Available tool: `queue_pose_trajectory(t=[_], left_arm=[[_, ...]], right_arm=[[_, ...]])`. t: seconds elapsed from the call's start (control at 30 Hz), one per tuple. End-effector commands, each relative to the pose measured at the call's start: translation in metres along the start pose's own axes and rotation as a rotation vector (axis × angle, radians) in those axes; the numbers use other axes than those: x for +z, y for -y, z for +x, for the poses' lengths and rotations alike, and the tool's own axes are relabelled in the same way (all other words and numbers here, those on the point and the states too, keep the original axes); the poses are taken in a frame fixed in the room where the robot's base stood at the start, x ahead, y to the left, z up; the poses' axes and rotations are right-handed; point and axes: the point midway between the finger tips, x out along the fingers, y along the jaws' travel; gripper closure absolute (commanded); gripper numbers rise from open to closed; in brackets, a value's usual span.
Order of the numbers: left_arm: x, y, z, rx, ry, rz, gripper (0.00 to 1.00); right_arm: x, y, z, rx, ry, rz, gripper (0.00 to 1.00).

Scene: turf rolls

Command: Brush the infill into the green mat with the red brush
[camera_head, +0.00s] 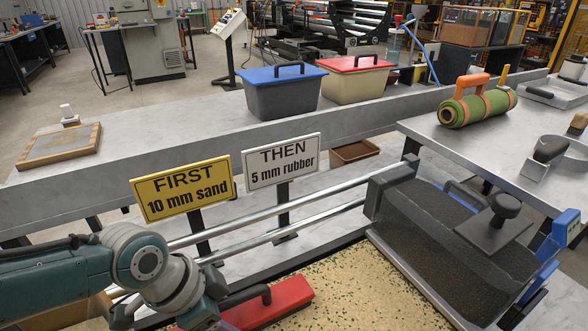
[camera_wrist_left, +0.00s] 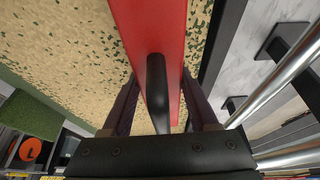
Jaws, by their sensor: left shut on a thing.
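The red brush (camera_head: 272,303) lies over the mat at the bottom of the head view; its black handle shows in the left wrist view (camera_wrist_left: 157,85). My left gripper (camera_wrist_left: 157,100) has a finger on either side of that handle and is shut on it. In the head view the arm hides part of the brush. The mat (camera_head: 365,292) is covered in tan infill with scattered dark green flecks; it also shows in the left wrist view (camera_wrist_left: 60,45). Whether the bristles touch it is hidden. My right gripper is not in view.
A hopper of dark granules (camera_head: 440,245) stands over the mat's right side, joined to two metal rails (camera_head: 290,215). Signs reading "FIRST 10 mm sand" (camera_head: 182,188) and "THEN 5 mm rubber" (camera_head: 281,160) stand behind the mat. Blue-lidded (camera_head: 283,97) and red-lidded (camera_head: 357,85) bins stand on the back bench.

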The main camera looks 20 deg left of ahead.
Motion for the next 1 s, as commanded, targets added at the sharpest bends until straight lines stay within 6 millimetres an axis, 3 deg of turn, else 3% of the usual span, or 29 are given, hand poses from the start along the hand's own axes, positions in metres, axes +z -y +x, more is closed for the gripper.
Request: queue_pose_trajectory(t=[1.0], left_arm=[[-0.107, 0.0, 0.047, 0.0, -0.009, 0.001, 1.0]], right_arm=[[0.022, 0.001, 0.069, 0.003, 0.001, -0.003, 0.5]])
